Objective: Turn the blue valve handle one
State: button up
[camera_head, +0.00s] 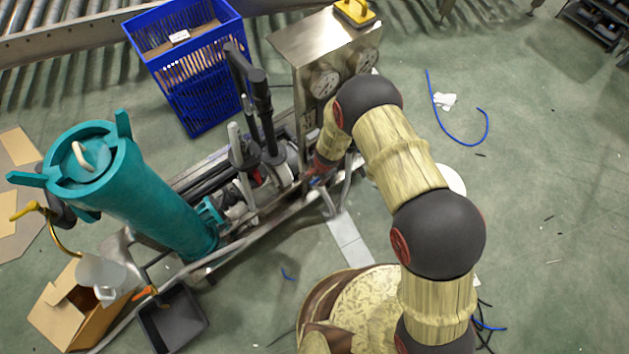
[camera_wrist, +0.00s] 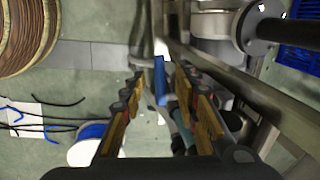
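The blue valve handle (camera_wrist: 160,80) shows in the wrist view as a narrow upright bar near the middle of the picture. My gripper (camera_wrist: 161,92) has its two yellow-and-grey fingers spread apart, one on each side of the bar. Gaps show between the bar and both fingers, so it is not clamped. How deep the bar lies between the fingers I cannot tell. In the head view my gripper (camera_head: 322,168) reaches down beside the metal skid's pipework, below the steel box. There the handle is mostly hidden by my arm.
The metal skid frame (camera_wrist: 255,85) runs close to the right of my fingers. A steel box with gauges (camera_head: 325,60), a teal cylinder (camera_head: 160,200), a blue crate (camera_head: 195,75) and black pipes (camera_head: 262,110) stand around. A wooden drum (camera_head: 365,305) lies in front.

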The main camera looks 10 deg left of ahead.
jog(key=shift+w+a+f+b, duration=0.1)
jog(key=shift+f+b, duration=0.1)
jog(key=shift+f, duration=0.5)
jog(key=shift+w+a+f+b, duration=0.1)
jog(key=shift+f+b, duration=0.05)
jog(key=shift+f, duration=0.5)
jog(key=shift+c, duration=0.9)
grip_shut()
jog(key=shift+w, duration=0.1)
